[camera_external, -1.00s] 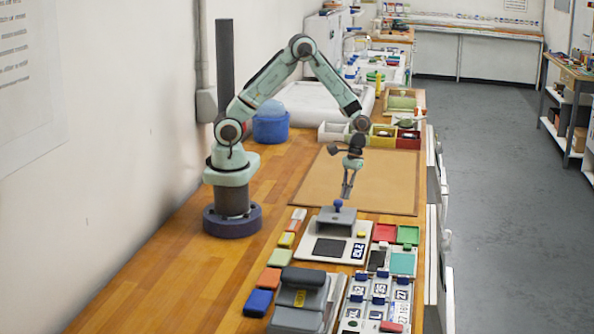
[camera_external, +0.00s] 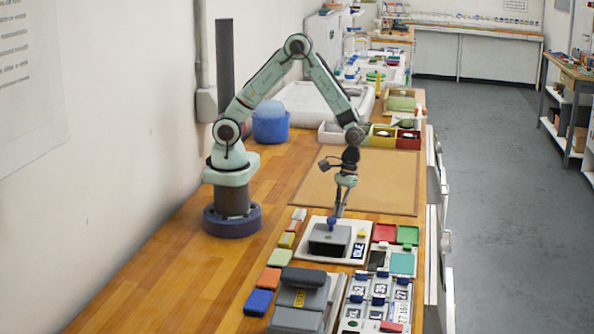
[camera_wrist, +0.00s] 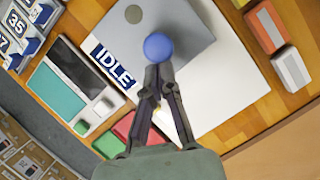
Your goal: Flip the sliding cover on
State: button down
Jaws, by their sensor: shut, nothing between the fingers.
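The sliding cover (camera_external: 329,240) is a grey hood on a white base plate (camera_external: 311,258), and it sits over the plate's front part. Its round blue knob (camera_external: 332,222) stands at the edge nearer my arm. My gripper (camera_external: 337,215) is shut and reaches down to the knob from behind. In the wrist view the fingertips of my gripper (camera_wrist: 157,72) are together right at the blue knob (camera_wrist: 158,47), not around it; contact is hard to confirm. The grey cover (camera_wrist: 185,18) is partly out of frame there. A label reading IDLE (camera_wrist: 112,66) lies beside it on the plate.
A grey device (camera_external: 301,295) stands in front of the plate. Trays with number tiles (camera_external: 378,290) and red and green trays (camera_external: 385,232) lie to the right. Coloured blocks (camera_external: 270,279) line the left. The brown mat (camera_external: 385,180) behind is clear.

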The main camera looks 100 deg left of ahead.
jog(key=shift+d, duration=0.35)
jog(key=a, duration=0.1)
jog(key=w+a, duration=0.2)
jog(key=a, duration=0.1)
jog(key=shift+r, duration=0.35)
jog(key=v, duration=1)
jog(key=shift+d, duration=0.15)
jog(key=shift+s, duration=0.1)
